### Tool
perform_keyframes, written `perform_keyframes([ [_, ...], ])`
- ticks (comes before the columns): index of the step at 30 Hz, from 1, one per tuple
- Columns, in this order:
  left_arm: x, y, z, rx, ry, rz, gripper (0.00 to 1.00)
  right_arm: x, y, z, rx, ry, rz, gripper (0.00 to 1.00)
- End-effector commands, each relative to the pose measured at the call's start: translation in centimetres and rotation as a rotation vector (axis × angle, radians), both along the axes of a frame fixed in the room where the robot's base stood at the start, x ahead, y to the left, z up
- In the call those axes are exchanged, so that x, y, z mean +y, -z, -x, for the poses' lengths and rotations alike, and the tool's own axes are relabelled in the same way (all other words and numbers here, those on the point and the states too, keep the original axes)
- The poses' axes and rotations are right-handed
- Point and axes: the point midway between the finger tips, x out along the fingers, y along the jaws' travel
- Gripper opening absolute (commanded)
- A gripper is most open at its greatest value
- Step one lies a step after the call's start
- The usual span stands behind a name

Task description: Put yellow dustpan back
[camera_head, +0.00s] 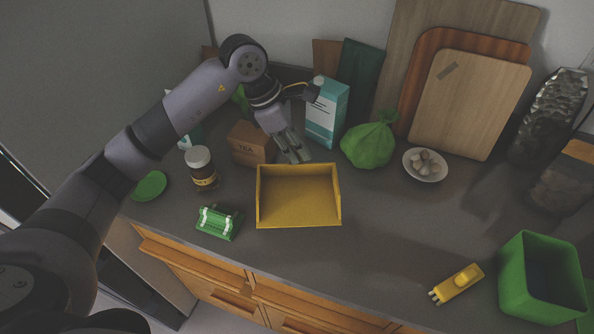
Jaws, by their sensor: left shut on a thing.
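The yellow dustpan (298,198) lies on the grey counter near the middle of the camera_head view, its open side toward the front edge. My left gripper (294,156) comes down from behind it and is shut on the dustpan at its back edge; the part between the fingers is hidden. My right gripper is not in view.
A teal carton (326,112), green bag (370,145) and white bowl (425,165) are behind and right. A yellow tool (458,284) lies near a green bin (524,287). The right-centre counter is clear.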

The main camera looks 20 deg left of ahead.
Motion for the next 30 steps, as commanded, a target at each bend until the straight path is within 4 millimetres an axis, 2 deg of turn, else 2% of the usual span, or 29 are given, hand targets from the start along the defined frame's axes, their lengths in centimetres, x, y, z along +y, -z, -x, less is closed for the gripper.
perform_keyframes([
  [4, -0.1, 2.9, 0.1, 0.004, 0.001, 0.001, 0.0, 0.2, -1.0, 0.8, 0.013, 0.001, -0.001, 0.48],
  [13, -0.1, 5.5, 0.0, 0.001, 0.001, 0.002, 0.0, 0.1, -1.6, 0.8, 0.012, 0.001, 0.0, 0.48],
  [19, -0.1, 8.4, 0.1, 0.003, 0.0, 0.002, 0.0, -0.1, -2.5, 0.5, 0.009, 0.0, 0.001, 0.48],
  [30, 0.0, 9.2, 0.0, -0.002, 0.001, 0.0, 0.0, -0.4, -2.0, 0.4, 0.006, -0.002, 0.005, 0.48],
])
